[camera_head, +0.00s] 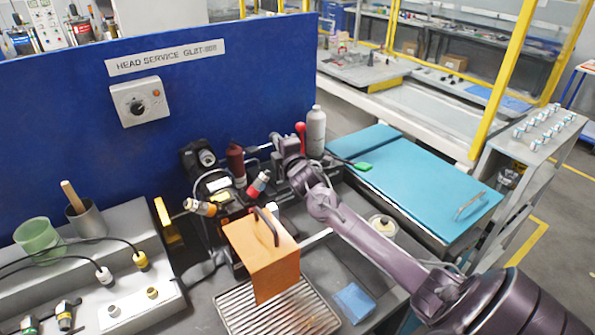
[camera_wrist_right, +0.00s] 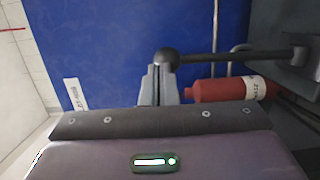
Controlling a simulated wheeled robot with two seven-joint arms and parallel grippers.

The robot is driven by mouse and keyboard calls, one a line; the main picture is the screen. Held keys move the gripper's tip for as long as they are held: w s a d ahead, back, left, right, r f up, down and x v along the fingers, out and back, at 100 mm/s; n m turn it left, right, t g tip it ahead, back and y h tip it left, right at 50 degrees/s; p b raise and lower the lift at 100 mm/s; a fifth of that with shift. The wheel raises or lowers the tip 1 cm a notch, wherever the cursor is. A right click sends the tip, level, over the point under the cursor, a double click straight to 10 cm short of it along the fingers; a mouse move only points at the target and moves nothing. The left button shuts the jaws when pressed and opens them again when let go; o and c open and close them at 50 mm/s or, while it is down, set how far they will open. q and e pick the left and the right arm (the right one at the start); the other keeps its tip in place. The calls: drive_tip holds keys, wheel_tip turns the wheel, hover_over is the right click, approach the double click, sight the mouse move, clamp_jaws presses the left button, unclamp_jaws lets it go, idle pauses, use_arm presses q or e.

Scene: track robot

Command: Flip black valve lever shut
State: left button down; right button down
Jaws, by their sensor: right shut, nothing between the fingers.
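The black valve lever shows in the wrist view as a dark rod with a round black knob (camera_wrist_right: 167,61) at its left end. The rod runs right to a dark mount. My right gripper (camera_wrist_right: 157,68) is shut and empty, its fingertips right at the knob; I cannot tell whether they touch it. In the head view my right gripper (camera_head: 276,138) is at the machine by the blue panel, reached in from the lower right. A dark lever (camera_head: 259,148) shows just left of it there. My arm hides part of the machine. My left gripper is not in view.
A dark red bottle (camera_head: 236,162) stands left of the lever. A grey bottle (camera_head: 316,130) and red knob (camera_head: 300,128) are behind my arm. An orange box (camera_head: 262,262) with a handle stands in front. The blue panel (camera_head: 240,75) closes off the back.

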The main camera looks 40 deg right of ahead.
drive_tip(key=shift+w+d+r+g+p, duration=0.15)
drive_tip(key=shift+w+r+g+p, duration=0.4)
drive_tip(key=shift+w+g, duration=0.1)
drive_tip(key=shift+r, duration=0.1)
